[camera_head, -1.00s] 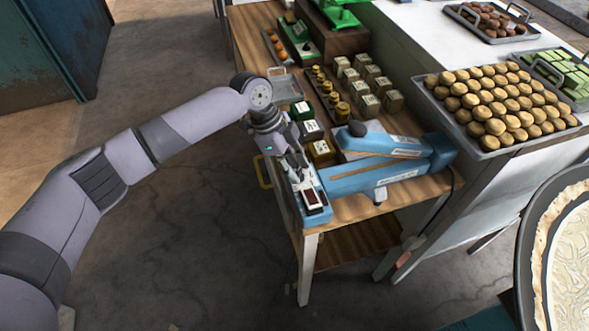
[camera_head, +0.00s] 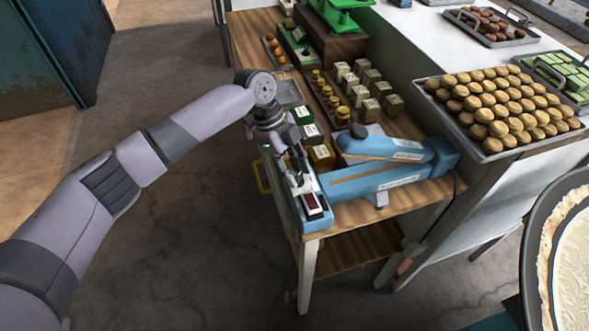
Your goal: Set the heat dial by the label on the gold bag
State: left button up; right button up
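The gold bag (camera_head: 321,157) stands at the end of a short row of small bags on the wooden cart, with a pale label on its top. Its writing is too small to read. A blue sealer (camera_head: 376,181) lies just right of my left gripper, with its arm (camera_head: 385,147) raised. A blue box end with a dark red panel (camera_head: 312,203) sits at the cart's front left corner. My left gripper (camera_head: 299,182) points down over this box, its fingers at or just above its pale part. The finger gap and the heat dial cannot be made out. My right gripper is not in view.
A green bag (camera_head: 302,115) and a grey bag (camera_head: 311,132) stand behind the gold one. Several pale boxes (camera_head: 367,108) and gold jars (camera_head: 342,114) fill the cart's middle. A tray of round pastries (camera_head: 487,150) is on the right counter.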

pick_arm(q)
jog(key=shift+o, duration=0.8)
jog(key=shift+r, duration=0.1)
jog(key=v, duration=1.2)
